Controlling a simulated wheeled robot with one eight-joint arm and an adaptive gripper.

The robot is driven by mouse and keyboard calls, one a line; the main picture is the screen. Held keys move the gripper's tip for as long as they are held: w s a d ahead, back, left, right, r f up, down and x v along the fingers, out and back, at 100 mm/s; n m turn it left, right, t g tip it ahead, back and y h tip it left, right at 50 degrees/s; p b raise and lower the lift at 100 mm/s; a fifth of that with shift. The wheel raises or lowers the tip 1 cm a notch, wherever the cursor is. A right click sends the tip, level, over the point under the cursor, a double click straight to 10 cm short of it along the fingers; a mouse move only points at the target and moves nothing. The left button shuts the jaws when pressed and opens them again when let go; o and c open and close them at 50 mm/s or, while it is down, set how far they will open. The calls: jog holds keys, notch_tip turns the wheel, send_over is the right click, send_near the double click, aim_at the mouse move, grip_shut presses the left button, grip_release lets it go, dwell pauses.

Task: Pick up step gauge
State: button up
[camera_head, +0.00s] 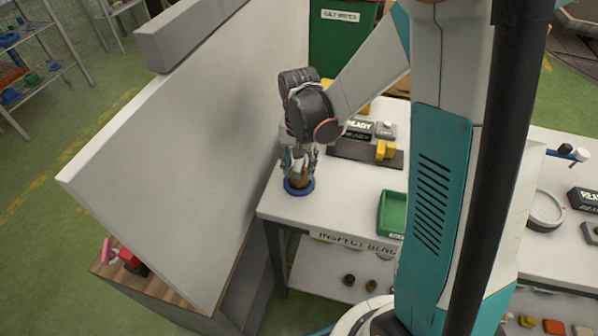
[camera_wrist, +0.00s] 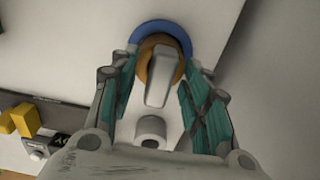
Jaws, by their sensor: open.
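A stacked round piece, seemingly the step gauge, stands near the table's left corner. It has a wide blue base (camera_head: 299,188) and a narrower orange-brown tier. The wrist view shows the same blue ring (camera_wrist: 152,29) and the orange ring (camera_wrist: 171,51), with a pale grey bar above them whose nature I cannot tell. My gripper (camera_head: 299,171) points down right over the piece. In the wrist view my gripper's (camera_wrist: 158,80) teal-padded fingers are open, one each side of the orange tier. I cannot tell whether they touch it.
A large grey panel (camera_head: 165,150) rises close to the left of the gripper. On the white table (camera_head: 349,190), a yellow block (camera_head: 386,150) sits on a dark plate with a READY display (camera_head: 357,126) behind. A green bin (camera_head: 391,213) stands to the right. Bare tabletop lies between.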

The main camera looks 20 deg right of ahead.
grip_shut()
jog(key=shift+r, duration=0.1)
jog(key=shift+r, duration=0.1)
